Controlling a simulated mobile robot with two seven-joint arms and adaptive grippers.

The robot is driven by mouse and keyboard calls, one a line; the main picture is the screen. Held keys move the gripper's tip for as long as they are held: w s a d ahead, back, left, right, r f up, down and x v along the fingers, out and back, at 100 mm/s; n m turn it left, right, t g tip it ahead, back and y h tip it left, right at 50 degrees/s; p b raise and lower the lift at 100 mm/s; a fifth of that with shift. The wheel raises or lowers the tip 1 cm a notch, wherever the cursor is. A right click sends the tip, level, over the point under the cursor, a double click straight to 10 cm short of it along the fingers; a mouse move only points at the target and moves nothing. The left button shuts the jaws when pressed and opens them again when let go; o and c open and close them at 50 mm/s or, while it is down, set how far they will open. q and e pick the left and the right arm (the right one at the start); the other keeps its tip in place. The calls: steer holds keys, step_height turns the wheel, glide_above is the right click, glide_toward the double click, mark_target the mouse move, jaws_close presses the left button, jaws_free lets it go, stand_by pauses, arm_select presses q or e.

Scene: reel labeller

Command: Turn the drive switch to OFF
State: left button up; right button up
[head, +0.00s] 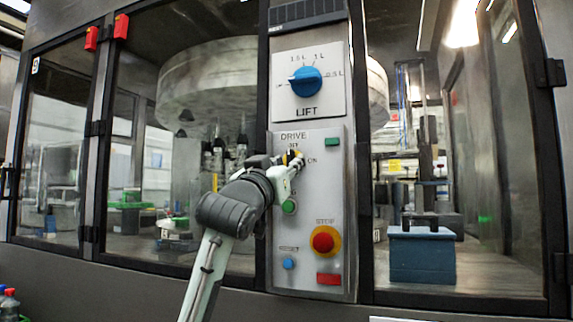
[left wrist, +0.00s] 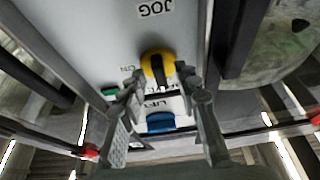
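The drive switch (head: 292,156) is a yellow round knob with a black grip bar, under the DRIVE label on the grey panel. In the left wrist view the switch (left wrist: 157,67) sits between my fingers, its black bar running roughly up and down the picture. I cannot tell which end is its pointer. An ON label shows beside it and a JOG label shows above it there. My left gripper (head: 289,168) is at the switch, its fingers apart on either side of the knob; contact is not clear. It partly hides the switch in the head view. My right gripper is not in view.
Above is the blue LIFT knob (head: 306,81). Below are a green button (head: 289,206), a red STOP button (head: 326,239) on yellow, a blue RESET button (head: 288,263) and a red rectangle (head: 328,279). A green rectangle (head: 332,142) is right of DRIVE. Glass doors flank the panel.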

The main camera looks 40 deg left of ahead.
arm_select(q)
steer(key=shift+s, duration=0.1)
steer(key=v, duration=1.1)
steer(key=shift+s, duration=0.35)
steer(key=shift+d+f, duration=0.15)
